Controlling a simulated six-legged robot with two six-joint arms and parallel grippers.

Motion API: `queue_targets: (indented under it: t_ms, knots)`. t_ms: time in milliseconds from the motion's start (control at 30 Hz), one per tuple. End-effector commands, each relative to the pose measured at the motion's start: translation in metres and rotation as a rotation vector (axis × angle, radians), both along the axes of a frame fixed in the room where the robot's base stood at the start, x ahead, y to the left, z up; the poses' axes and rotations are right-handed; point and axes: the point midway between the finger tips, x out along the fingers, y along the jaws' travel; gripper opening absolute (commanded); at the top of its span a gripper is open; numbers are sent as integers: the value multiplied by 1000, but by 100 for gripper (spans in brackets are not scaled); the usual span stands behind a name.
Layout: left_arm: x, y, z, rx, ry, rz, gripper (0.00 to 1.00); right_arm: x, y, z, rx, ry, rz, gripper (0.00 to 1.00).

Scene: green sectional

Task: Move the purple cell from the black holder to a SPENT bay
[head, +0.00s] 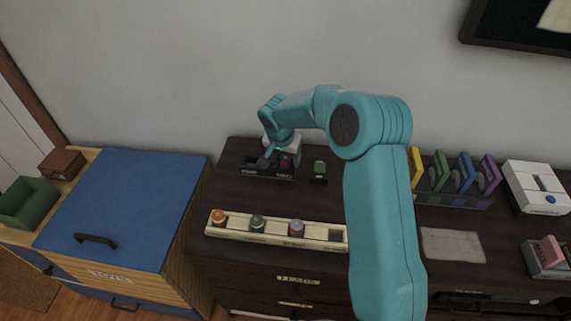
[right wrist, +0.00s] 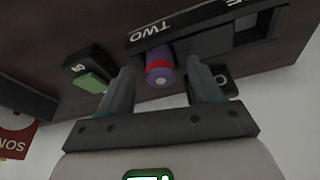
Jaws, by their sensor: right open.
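The black holder (head: 255,173) stands at the back of the dark cabinet top. The purple cell (right wrist: 158,72), with a red band, sits in its slot marked TWO; in the head view the cell (head: 286,161) is partly covered by my gripper. My right gripper (head: 279,152) is over the holder. In the right wrist view its open fingers (right wrist: 163,72) are on either side of the cell, with gaps showing. The holder's other slot looks empty. A cream rack (head: 222,232) in front holds orange, green and pinkish cells, with an empty bay (head: 335,235) at right. Its labels are unreadable. My left gripper is out of view.
A small black stand with a green block (head: 319,167) is close to the right of the holder. A rack of coloured cases (head: 464,199), a white box (head: 537,187) and a paper sheet (head: 452,245) are at right. A blue-topped chest (head: 125,207) is at left.

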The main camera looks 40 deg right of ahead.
Motion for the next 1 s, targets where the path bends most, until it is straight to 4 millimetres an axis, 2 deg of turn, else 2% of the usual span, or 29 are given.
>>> queue_targets:
  t_ms: [67,200,267,667,867,1000]
  knots:
    - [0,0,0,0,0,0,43,0,0,0,0,0,0,64]
    - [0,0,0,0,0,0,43,0,0,0,0,0,0,19]
    - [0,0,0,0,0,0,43,0,0,0,0,0,0,0]
    - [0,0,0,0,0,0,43,0,0,8,-2,-1,-1,0]
    - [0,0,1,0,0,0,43,1,0,38,-2,-5,-1,0]
    - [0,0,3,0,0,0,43,1,0,73,-2,-6,-2,0]
